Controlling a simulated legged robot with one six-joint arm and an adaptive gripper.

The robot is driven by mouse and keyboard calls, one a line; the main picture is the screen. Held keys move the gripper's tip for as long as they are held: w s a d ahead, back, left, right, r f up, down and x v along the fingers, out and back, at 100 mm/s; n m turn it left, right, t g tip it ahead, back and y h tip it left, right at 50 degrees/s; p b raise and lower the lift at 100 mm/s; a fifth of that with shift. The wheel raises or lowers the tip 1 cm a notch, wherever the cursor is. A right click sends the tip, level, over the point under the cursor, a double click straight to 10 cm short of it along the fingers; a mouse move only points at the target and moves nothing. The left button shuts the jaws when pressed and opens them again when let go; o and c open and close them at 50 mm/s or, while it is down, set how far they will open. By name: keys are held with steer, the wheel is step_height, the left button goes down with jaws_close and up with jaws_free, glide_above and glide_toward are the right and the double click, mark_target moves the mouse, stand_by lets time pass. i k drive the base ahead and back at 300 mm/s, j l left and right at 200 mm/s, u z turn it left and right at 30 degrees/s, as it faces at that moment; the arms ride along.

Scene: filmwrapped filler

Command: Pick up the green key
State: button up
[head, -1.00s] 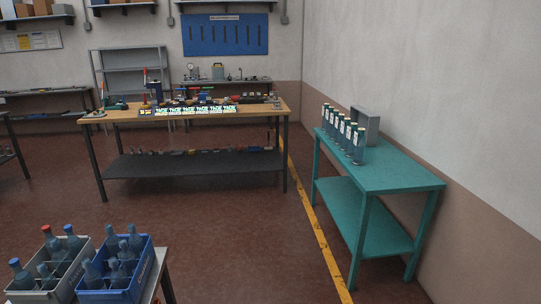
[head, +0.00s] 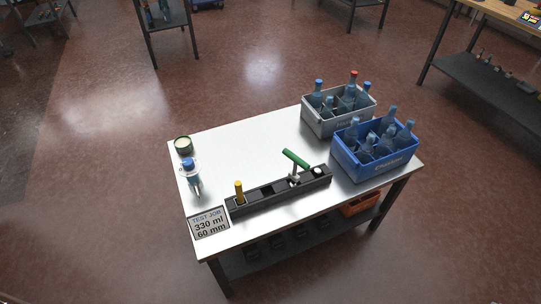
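The green key (head: 296,158) has a green bar handle on a pale metal stem. It stands tilted at the right part of a long black holder (head: 262,199) on a steel-topped table (head: 239,150). A yellow-handled tool (head: 239,191) stands upright near the holder's left end. A white round piece (head: 317,170) sits at its right end. How deep the key's stem sits in the holder is hidden. My gripper is not in view.
A grey crate (head: 319,125) and a blue crate (head: 354,171) of bottles stand to the right of the holder. A blue-capped bottle (head: 192,177), a round tin (head: 183,145) and a "TEST JOB 330 ml 60 mm" sign (head: 209,223) are at left. The tabletop behind the holder is clear.

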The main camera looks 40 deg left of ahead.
mark_target(296, 161)
steer(key=i+u, duration=0.15)
steer(key=u, duration=0.25)
steer(key=i+u, duration=0.1)
steer(key=u, duration=0.3)
steer(key=i+u, duration=0.15)
steer(key=u, duration=0.25)
steer(key=i+l+u, duration=0.1)
steer(key=u, duration=0.3)
steer(key=i+l+u, duration=0.1)
steer(key=u, duration=0.3)
steer(key=i+l+u, duration=0.2)
steer(key=u, duration=0.2)
steer(key=i+l+u, duration=0.25)
steer(key=u, duration=0.15)
